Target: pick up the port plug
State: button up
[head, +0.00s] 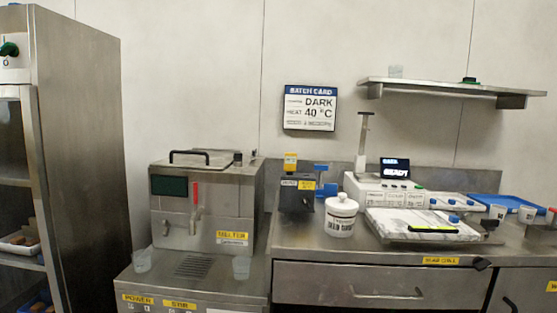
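I cannot surely pick out the port plug at this distance. A small dark piece (481,263) sits at the counter's front edge, right of a yellow label. Another small black and green piece (469,80) lies on the wall shelf. A short dark knob (238,158) stands on top of the melter (205,208), whose front has a red-handled tap. My gripper is not in view.
The steel counter (320,247) holds a white lidded tub (341,215), a dark block with blue parts (297,194) and a blue tray (510,203). A tall steel cabinet (85,140) fills the left. The wall shelf (440,88) overhangs the machine.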

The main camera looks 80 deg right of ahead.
aim_at(238, 157)
jog(key=z, duration=1.8)
